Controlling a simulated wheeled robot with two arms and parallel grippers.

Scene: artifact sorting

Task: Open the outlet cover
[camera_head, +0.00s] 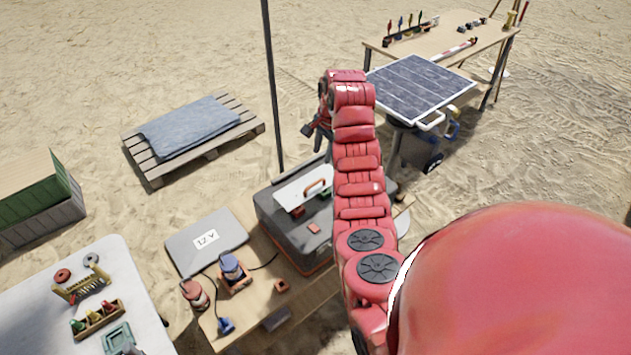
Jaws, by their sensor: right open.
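A dark grey power box (290,228) with an orange lower edge stands on a wooden table. A white flap (290,194) with an orange handle (315,187) lies along its top, probably the outlet cover; I cannot tell how far it is raised. Small red and green parts show beside the flap's lower edge. My red right arm reaches up past the box and hides its right side. My right gripper (312,131) is open and empty, above and beyond the flap, apart from it. My left gripper is out of view.
A grey 12 V case (208,241), a blue-capped item (231,269), a red jar (194,293) and a cable are left of the box. A solar panel (419,87) stands behind right. A thin dark pole (272,90) rises behind the box.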

